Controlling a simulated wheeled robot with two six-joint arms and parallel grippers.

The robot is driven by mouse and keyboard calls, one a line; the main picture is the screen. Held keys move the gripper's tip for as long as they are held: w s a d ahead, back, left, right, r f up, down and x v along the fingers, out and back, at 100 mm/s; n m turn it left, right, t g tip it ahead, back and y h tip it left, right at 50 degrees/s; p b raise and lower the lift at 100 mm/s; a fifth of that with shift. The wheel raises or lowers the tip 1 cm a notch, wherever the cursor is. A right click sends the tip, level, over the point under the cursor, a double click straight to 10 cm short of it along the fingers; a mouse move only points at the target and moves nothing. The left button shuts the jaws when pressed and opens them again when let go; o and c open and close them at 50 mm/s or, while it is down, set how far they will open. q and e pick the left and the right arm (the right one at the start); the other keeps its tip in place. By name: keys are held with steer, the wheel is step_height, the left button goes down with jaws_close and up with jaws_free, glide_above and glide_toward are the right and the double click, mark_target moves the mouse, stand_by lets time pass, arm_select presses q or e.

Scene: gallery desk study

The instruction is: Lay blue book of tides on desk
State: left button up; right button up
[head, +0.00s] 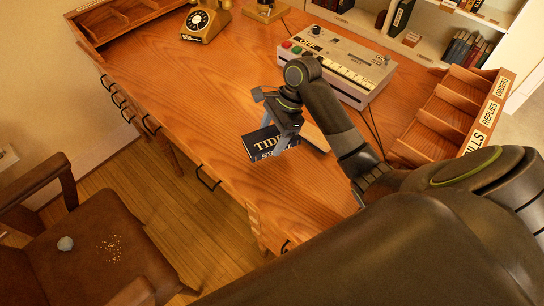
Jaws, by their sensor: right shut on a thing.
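The book of tides (261,144) is dark blue with pale lettering that reads "TIDES" in part. My right gripper (279,139) is shut on it and holds it at the front part of the wooden desk (190,90). The gripper hides part of the book. I cannot tell whether the book touches the desk top. A pale, flat edge (316,138) shows just right of the gripper; I cannot tell if it belongs to the book. My left gripper is not in view.
A grey machine with keys (340,65) stands behind the gripper. A sorter with labelled slots (450,115) is at the right, a yellow telephone (204,20) at the back. A brown chair (75,245) stands before the desk. The desk's left middle is clear.

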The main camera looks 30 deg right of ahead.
mark_target(268, 160)
step_height(268, 160, down, 7)
steer(key=shift+f+b, duration=0.15)
steer(key=shift+b, duration=0.15)
steer(key=o, duration=1.1)
steer(key=shift+f, duration=0.1)
steer(key=shift+c, duration=0.2)
steer(key=p+v, duration=0.1)
steer(key=v, duration=1.1)
steer(key=shift+a, duration=0.1)
